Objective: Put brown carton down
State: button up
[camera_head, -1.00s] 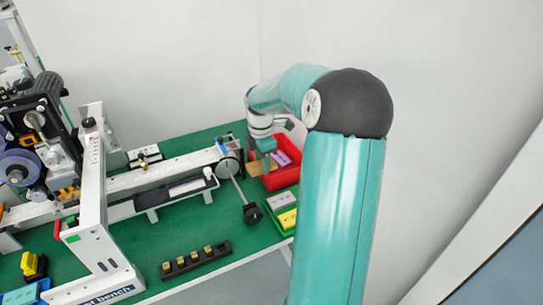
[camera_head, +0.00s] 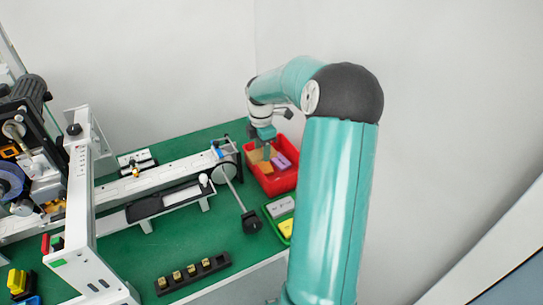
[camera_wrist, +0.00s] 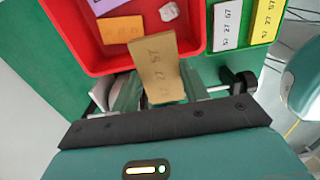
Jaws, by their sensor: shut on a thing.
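The brown carton (camera_wrist: 157,68) is a small tan block with printed digits on its face. My gripper (camera_wrist: 158,92) is shut on it in the wrist view, with one finger on each side. The carton's far end overlaps the near wall of the red bin (camera_wrist: 195,25) in that view. In the head view my gripper (camera_head: 266,150) points down at the left part of the red bin (camera_head: 285,184). The carton is small there, and I cannot tell whether it touches the bin floor.
The bin also holds an orange block (camera_wrist: 121,29), a purple block (camera_wrist: 108,5) and a small whitish piece (camera_wrist: 169,11). A green tray (camera_wrist: 245,39) with white and yellow blocks stands beside it. A long bench machine (camera_head: 150,185) lies left of the bin.

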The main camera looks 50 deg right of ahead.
jog(key=w+d+f, duration=0.1)
jog(key=d+f, duration=0.1)
jog(key=d, duration=0.1)
jog(key=w+d+f, duration=0.2)
jog(key=f, duration=0.1)
jog(key=w+d+f, duration=0.1)
jog(key=d+f, duration=0.1)
jog(key=d, duration=0.1)
jog(key=shift+w+d+f, duration=0.15)
jog(key=shift+d+f, duration=0.15)
jog(key=shift+f, duration=0.1)
jog(key=shift+w+d+f, duration=0.1)
jog(key=shift+d+f, duration=0.1)
jog(key=shift+f, duration=1.55)
jog(key=shift+f, duration=0.2)
jog(key=o, duration=0.7)
notch_tip(320, 180, up, 13)
jog(key=shift+a+f, duration=0.1)
jog(key=shift+f, duration=0.1)
